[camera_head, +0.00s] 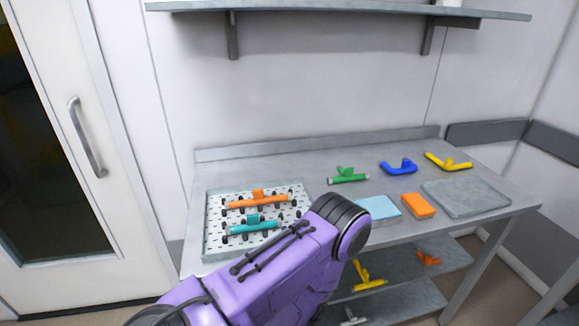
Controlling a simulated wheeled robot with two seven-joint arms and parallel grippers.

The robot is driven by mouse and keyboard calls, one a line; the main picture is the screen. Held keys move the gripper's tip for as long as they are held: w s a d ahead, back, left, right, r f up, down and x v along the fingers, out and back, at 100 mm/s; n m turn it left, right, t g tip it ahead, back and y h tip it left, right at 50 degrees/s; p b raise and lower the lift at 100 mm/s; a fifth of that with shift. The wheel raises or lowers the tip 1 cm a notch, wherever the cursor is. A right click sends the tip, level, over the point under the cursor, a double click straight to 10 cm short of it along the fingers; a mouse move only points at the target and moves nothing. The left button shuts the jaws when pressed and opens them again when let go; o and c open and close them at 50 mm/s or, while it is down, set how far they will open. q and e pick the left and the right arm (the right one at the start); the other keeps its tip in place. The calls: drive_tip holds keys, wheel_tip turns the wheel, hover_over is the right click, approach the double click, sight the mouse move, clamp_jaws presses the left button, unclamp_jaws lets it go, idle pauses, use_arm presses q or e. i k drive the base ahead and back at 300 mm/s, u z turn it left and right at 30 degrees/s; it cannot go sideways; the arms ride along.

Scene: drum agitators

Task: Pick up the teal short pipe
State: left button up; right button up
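The teal short pipe (252,226) lies in the front part of a perforated metal tray (213,246) on the left of the table. It has a short branch pointing up and black pegs around it. An orange pipe (258,200) of similar form lies behind it in the same tray. A purple arm of mine crosses the front of the table and covers the tray's front right corner. Neither gripper shows in the head view.
Green (347,176), blue (399,167) and yellow (448,162) pipes lie at the back right. A light blue block (379,208), an orange block (418,205) and an empty grey tray (465,197) lie in front of them. A wall shelf (340,10) hangs above.

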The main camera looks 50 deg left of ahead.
sight(255, 223)
drive_tip(key=z, duration=0.75)
drive_tip(key=i, duration=0.85)
drive_tip(key=u, duration=3.4)
drive_tip(key=i, duration=0.5)
